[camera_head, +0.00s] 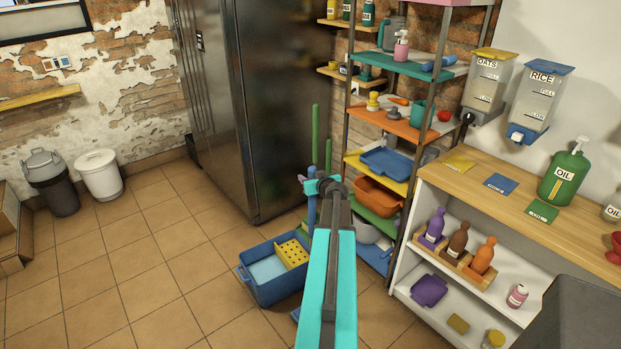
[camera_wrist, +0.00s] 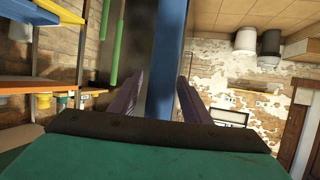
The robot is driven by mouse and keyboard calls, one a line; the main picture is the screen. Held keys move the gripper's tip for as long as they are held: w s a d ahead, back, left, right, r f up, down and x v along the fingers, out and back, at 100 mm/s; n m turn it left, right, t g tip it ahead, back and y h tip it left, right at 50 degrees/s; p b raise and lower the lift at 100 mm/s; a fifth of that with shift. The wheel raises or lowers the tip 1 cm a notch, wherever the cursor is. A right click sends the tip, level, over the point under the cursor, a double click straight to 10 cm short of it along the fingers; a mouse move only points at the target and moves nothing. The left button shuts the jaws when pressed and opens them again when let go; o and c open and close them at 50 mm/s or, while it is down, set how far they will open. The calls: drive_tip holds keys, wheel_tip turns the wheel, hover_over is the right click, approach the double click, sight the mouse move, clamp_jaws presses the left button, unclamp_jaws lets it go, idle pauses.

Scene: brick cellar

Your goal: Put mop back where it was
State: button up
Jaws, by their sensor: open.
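A blue upright pole, which looks like the mop handle (camera_head: 311,212), stands just below and beside my gripper (camera_head: 306,183) in the head view. In the wrist view the blue handle (camera_wrist: 163,60) runs between the two dark purple fingers of my gripper (camera_wrist: 158,85). The fingers are open, with gaps visible beside the handle. The mop's lower end is hidden behind my arm in the head view. Two green poles, one taller (camera_head: 315,135) and one shorter (camera_head: 328,156), stand upright behind, near the fridge and shelf.
A blue bucket (camera_head: 282,292) with a yellow wringer (camera_head: 291,254) is on the floor left of my arm. A tall metal fridge (camera_head: 285,110) stands behind. A loaded shelf rack (camera_head: 405,68) and white cabinet (camera_head: 405,255) are at right.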

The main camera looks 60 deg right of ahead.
drive_tip(key=b+v, duration=0.3)
drive_tip(key=v, duration=0.8)
drive_tip(key=shift+s+a+r, duration=0.15)
drive_tip(key=shift+s, duration=0.05)
idle(0.8)
